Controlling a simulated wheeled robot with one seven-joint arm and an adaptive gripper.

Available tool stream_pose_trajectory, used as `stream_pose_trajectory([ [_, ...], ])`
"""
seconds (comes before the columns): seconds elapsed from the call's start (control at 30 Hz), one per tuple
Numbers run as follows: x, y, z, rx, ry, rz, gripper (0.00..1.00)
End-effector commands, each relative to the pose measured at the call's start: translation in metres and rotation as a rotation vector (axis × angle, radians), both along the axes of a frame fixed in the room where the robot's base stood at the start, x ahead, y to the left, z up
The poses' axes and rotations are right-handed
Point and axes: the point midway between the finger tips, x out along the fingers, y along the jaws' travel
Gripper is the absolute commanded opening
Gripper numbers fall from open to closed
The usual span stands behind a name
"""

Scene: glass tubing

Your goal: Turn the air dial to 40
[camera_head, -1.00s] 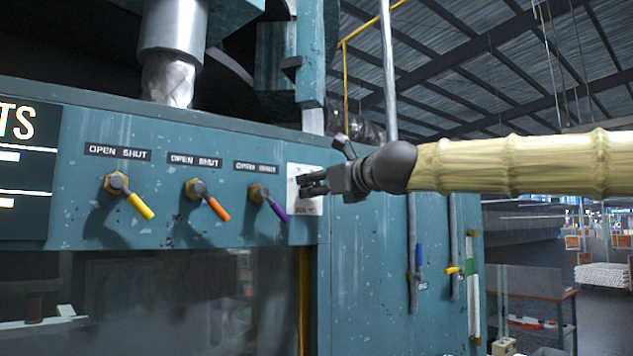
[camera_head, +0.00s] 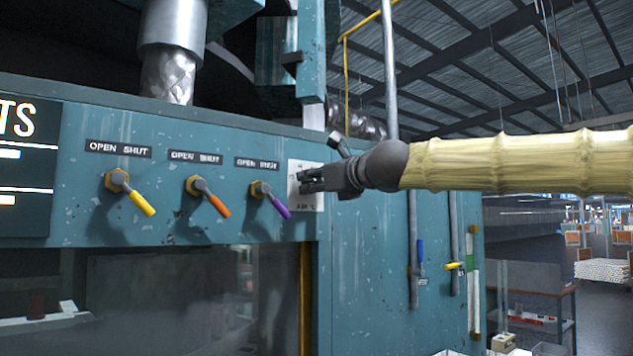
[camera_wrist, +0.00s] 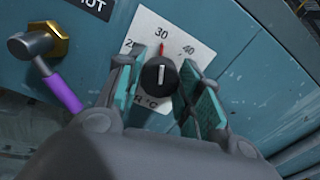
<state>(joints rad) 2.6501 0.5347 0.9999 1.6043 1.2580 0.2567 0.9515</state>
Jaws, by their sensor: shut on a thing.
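The air dial is a black round knob (camera_wrist: 159,76) with a white line pointing up, roughly toward the 30. It sits on a white plate (camera_wrist: 185,28) marked 20, 30 and 40, with lettering ending in °C below. A red mark shows between the knob and the 30. My gripper (camera_wrist: 158,88) is shut on the knob, one teal-padded finger on each side. In the head view my gripper (camera_head: 304,180) reaches in from the right and covers the knob. Part of the white plate (camera_head: 306,204) shows around the fingers.
A purple-handled lever (camera_head: 272,200) is close left of the plate; it also shows in the wrist view (camera_wrist: 62,90). Orange (camera_head: 208,196) and yellow (camera_head: 130,195) levers are farther left, under OPEN SHUT labels. The teal panel right of the plate is bare nearby.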

Motion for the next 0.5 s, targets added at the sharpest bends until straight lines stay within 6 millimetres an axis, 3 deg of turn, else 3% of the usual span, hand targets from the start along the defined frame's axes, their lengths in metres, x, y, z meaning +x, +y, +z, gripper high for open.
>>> stream_pose_trajectory([
  [0.5, 0.0014, -0.0009, -0.0006, 0.227, 0.162, -0.002, 0.12],
])
